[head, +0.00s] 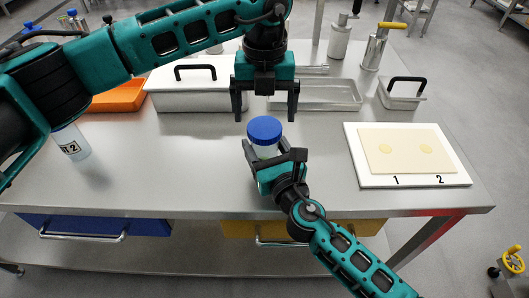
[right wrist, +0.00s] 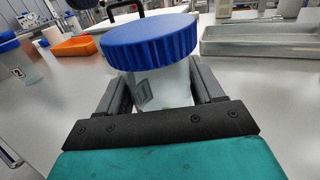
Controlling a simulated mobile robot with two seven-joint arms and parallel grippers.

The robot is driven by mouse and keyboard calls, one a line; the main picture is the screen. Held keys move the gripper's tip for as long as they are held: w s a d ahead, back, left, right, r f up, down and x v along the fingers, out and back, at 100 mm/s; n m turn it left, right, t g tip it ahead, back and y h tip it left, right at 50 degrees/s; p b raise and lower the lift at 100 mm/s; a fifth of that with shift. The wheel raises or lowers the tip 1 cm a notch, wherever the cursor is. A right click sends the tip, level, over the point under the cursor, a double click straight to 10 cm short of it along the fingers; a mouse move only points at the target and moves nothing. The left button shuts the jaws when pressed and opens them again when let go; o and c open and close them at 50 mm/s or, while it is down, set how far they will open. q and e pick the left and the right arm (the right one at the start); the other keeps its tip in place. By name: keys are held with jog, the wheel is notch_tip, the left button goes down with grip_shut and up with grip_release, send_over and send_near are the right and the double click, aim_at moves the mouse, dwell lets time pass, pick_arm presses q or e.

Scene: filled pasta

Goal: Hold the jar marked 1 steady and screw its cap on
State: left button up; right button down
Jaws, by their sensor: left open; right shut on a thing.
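A translucent jar (head: 265,151) with a wide blue cap (head: 264,129) on its mouth stands near the middle of the steel table. My right gripper (head: 273,155) is shut around the jar's body from the front. The right wrist view shows the jar (right wrist: 165,84) between the two fingers, with the blue cap (right wrist: 150,40) above them. The jar's number cannot be read, and I cannot tell how tight the cap is. My left gripper (head: 266,116) is open and points down, just above and behind the cap, its fingers apart to either side.
Another jar, marked 2 (head: 70,143), stands at the left, partly behind my left arm. A white board (head: 355,170) with a dough sheet (head: 408,165) lies right. Behind are a lidded container (head: 197,98), a steel tray (head: 320,105) and an orange bin (head: 118,97).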

aim_at(265, 127)
pick_arm(q)
jog(key=shift+f, duration=1.8)
jog(key=shift+c, duration=0.3)
jog(key=c, duration=1)
jog(key=m, duration=0.9)
jog(key=shift+m, duration=0.4)
jog(key=m, duration=0.3)
jog(key=shift+m, duration=0.4)
jog(key=o, duration=1.1)
jog(key=shift+o, duration=0.2)
